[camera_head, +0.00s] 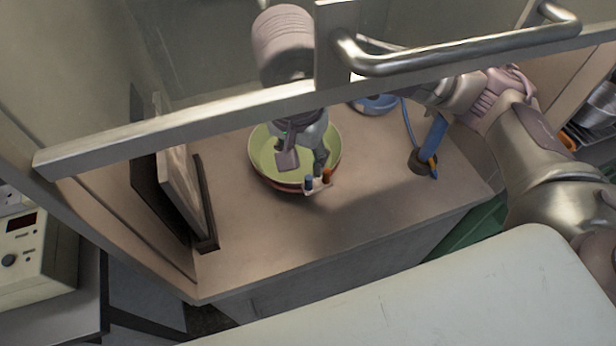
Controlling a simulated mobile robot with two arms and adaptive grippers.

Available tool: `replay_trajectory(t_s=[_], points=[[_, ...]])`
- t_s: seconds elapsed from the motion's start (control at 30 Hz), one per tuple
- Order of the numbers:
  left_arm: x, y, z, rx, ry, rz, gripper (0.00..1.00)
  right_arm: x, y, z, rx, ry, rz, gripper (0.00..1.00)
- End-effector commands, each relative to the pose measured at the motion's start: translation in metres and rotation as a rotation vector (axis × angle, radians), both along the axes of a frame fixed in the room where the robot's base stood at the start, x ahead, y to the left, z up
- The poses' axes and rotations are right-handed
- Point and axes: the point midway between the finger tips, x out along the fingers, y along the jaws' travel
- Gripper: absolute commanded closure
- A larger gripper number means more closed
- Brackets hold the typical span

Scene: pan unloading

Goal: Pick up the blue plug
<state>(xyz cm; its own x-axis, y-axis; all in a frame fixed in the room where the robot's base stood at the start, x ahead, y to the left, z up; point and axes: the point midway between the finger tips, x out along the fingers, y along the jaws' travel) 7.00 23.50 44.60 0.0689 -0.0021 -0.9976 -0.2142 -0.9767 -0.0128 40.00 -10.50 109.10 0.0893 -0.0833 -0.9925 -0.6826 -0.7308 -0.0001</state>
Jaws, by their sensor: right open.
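A small blue plug (308,183) stands at the front rim of a round green pan (262,160), beside a small orange-brown piece (327,176). Both seem to be on a small pale piece (317,187); whether that is fixed to the pan I cannot tell. My right gripper (304,162) points down over the pan, its two fingers apart and nothing seen between them. The plug is just in front of the fingers, close to the right-hand one; contact cannot be told. My left gripper is not in view.
A metal sash bar with a handle (460,52) crosses above the worktop (250,262). Dark and wooden panels (185,190) stand left of the pan. A blue cylinder (433,138) on a brown base and a blue bowl (376,104) stand right. The front middle is clear.

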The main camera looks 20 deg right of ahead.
Motion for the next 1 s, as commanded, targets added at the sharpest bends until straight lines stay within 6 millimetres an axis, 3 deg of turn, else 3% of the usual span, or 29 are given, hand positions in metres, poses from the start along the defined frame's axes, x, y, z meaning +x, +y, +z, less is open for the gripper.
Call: replay_trajectory(t_s=[0.23,0.4,0.6,0.87,1.0], points=[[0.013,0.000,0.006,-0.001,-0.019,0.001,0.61,0.002,-0.002,-0.022,0.001,0.001,-0.001,0.54],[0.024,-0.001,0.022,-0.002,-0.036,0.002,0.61,0.000,-0.009,-0.040,-0.001,0.008,-0.003,0.54],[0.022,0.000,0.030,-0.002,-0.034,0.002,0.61,0.003,-0.011,-0.067,0.001,0.003,-0.001,0.54],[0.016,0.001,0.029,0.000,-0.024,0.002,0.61,0.003,-0.011,-0.073,0.002,0.001,0.001,0.54],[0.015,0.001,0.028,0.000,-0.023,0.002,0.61,0.004,-0.011,-0.073,0.002,0.001,0.001,0.72]])
